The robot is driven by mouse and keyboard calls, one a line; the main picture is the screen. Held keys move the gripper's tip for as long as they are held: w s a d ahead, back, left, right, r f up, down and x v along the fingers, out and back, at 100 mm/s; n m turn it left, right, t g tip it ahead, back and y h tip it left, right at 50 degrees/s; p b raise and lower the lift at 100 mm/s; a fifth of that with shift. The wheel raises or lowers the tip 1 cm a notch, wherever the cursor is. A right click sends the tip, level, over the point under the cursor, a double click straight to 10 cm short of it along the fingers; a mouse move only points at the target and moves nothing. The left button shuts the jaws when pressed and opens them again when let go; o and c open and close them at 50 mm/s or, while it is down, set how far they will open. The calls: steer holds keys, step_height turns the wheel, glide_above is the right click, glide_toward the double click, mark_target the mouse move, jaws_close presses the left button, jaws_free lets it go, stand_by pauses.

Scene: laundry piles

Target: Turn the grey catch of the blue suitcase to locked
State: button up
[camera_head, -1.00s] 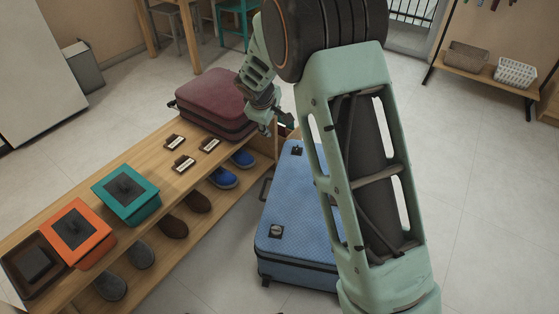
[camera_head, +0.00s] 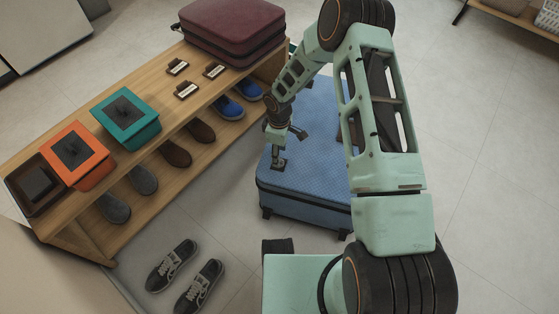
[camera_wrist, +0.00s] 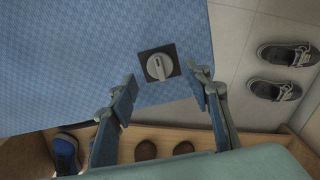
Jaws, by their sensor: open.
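The blue suitcase (camera_head: 316,185) lies flat on the floor beside the wooden shoe bench. Its grey catch (camera_wrist: 159,67) is a round knob with a raised bar on a dark square plate, near a corner of the lid. In the wrist view the bar points nearly up and down, slightly tilted. In the head view the catch's plate (camera_head: 278,164) shows just below my gripper (camera_head: 284,147). In the wrist view my gripper (camera_wrist: 163,88) is open, with a finger on each side of the catch and nothing between the pads. I cannot tell its height above the lid.
The wooden bench (camera_head: 60,205) runs along the left, with a maroon suitcase (camera_head: 232,30), a teal box (camera_head: 128,118) and an orange box (camera_head: 75,155) on top. Shoes stand beneath. Grey sneakers (camera_head: 184,275) lie on the floor in front. The floor at right is clear.

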step_height(320, 180, down, 4)
steer(key=shift+f+b, duration=0.1)
steer(key=shift+b, duration=0.3)
steer(key=shift+c, duration=0.5)
steer(key=c, duration=1.1)
